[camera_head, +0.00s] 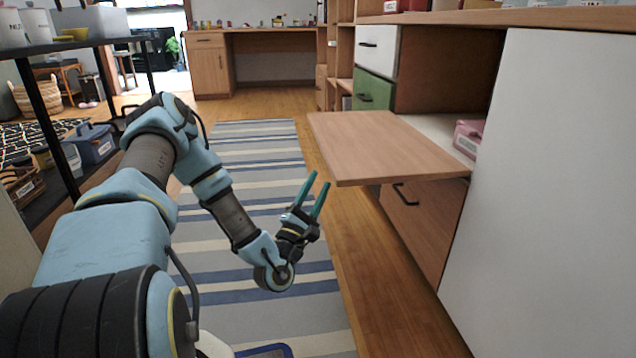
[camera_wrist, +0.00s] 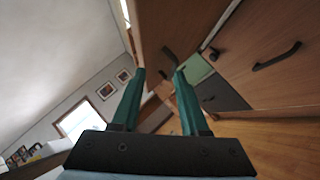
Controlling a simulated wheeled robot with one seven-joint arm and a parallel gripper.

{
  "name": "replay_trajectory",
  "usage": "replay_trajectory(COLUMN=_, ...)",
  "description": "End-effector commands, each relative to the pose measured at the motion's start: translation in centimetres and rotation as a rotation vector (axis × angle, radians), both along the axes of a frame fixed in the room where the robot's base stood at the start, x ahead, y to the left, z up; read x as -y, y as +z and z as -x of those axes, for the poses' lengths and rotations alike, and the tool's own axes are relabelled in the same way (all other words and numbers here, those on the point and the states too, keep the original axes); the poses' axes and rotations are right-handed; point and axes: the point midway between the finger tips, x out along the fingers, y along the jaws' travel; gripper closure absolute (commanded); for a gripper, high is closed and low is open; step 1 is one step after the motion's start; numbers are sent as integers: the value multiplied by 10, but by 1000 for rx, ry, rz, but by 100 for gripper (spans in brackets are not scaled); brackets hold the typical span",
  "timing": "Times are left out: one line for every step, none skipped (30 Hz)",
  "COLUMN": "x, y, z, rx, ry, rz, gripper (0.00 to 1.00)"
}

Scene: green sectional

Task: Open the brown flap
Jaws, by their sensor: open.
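The brown flap (camera_head: 385,145) is hinged at its lower edge and stands folded down, about level, out from the cabinet. The compartment behind it is open. In the wrist view a brown panel (camera_wrist: 190,22) with a dark handle (camera_wrist: 168,54) fills the top middle; it looks like the flap's underside. My gripper (camera_head: 317,192) is open and empty, to the left of the flap's outer edge, over the rug's right side. In the wrist view its fingers (camera_wrist: 159,72) stand apart with nothing between them. No contact with the flap shows.
A pink box (camera_head: 468,138) sits inside the compartment. Below the flap is a brown front (camera_head: 425,225) with a dark handle. White (camera_head: 377,48) and green (camera_head: 372,88) drawer fronts are farther back. A white panel (camera_head: 560,190) stands at the right.

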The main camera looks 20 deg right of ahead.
Motion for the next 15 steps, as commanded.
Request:
replay_trajectory(x=-1, y=-4, z=3, rx=-1, ry=-1, rz=0, gripper=56)
replay_trajectory(x=-2, y=-6, z=4, rx=-1, ry=0, rz=1, gripper=56)
replay_trajectory(x=-3, y=-7, z=6, rx=0, ry=0, rz=0, gripper=56)
replay_trajectory(x=-3, y=-9, z=7, rx=0, ry=0, rz=0, gripper=56)
replay_trajectory(x=-4, y=-10, z=8, rx=0, ry=0, rz=0, gripper=56)
replay_trajectory(x=-4, y=-12, z=10, rx=-1, ry=1, rz=0, gripper=56)
replay_trajectory(x=-5, y=-13, z=11, rx=-1, ry=0, rz=-1, gripper=56)
replay_trajectory(x=-6, y=-15, z=13, rx=-2, ry=0, rz=0, gripper=56)
replay_trajectory(x=-6, y=-17, z=15, rx=-2, ry=0, rz=0, gripper=56)
replay_trajectory(x=-7, y=-18, z=16, rx=-2, ry=0, rz=0, gripper=56)
replay_trajectory(x=-8, y=-20, z=17, rx=-2, ry=0, rz=0, gripper=56)
replay_trajectory(x=-9, y=-22, z=19, rx=-2, ry=0, rz=0, gripper=56)
replay_trajectory(x=-9, y=-23, z=20, rx=-2, ry=0, rz=0, gripper=56)
replay_trajectory(x=-10, y=-25, z=22, rx=-2, ry=0, rz=0, gripper=56)
replay_trajectory(x=-10, y=-26, z=23, rx=-2, ry=0, rz=0, gripper=56)
